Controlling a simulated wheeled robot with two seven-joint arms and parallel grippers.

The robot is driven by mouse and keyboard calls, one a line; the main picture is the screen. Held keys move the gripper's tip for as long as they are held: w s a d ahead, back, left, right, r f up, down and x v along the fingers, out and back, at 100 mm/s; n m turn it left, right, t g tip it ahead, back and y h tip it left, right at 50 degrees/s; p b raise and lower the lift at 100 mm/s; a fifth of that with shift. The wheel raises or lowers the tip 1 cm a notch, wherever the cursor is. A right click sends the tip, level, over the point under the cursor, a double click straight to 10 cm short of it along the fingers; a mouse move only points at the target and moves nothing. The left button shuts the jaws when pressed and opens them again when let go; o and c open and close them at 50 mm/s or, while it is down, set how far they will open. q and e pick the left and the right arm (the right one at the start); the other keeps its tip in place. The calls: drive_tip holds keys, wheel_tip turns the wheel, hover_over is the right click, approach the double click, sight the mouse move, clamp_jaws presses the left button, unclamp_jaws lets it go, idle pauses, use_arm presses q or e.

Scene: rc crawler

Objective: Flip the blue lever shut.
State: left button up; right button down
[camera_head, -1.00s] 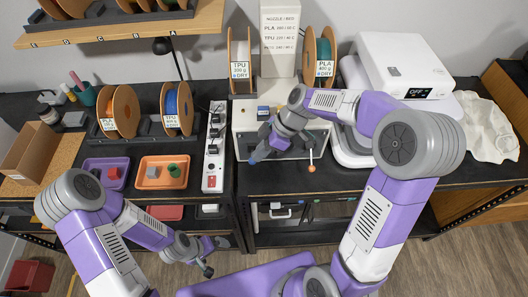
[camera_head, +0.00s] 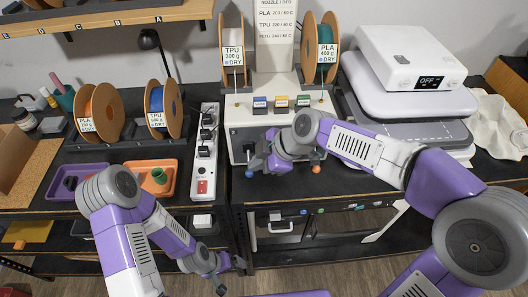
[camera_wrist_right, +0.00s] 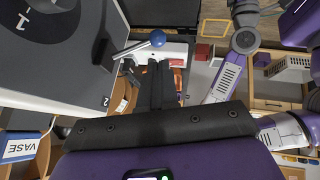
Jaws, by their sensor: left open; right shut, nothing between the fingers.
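The blue lever shows in the right wrist view as a metal rod with a blue ball knob (camera_wrist_right: 157,39), projecting from the side of the machine. In the head view, a small blue tip (camera_head: 249,173) beside my right gripper appears to be this knob. My right gripper (camera_head: 260,163) is shut and empty in front of the machine's left part. In the right wrist view its dark fingers (camera_wrist_right: 161,84) point toward the lever; the knob lies just beyond their tips, and contact cannot be told. My left gripper (camera_head: 234,266) is open and empty, low before the bench's front edge.
The white machine (camera_head: 238,117) carries blue, yellow and green labels. An orange knob (camera_head: 316,168) sits right of my right gripper. A power strip (camera_head: 204,165) and an orange tray (camera_head: 170,187) lie to the left. A dryer-like box (camera_head: 400,60) stands right.

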drive_tip(key=shift+d+r+p, duration=0.1)
drive_tip(key=shift+r+p, duration=0.35)
drive_tip(key=shift+r, duration=0.35)
drive_tip(key=s+d+r+p, duration=0.1)
drive_tip(key=s+d+r, duration=0.6)
drive_tip(key=s+r, duration=0.1)
drive_tip(key=shift+s+d, duration=0.3)
idle(0.4)
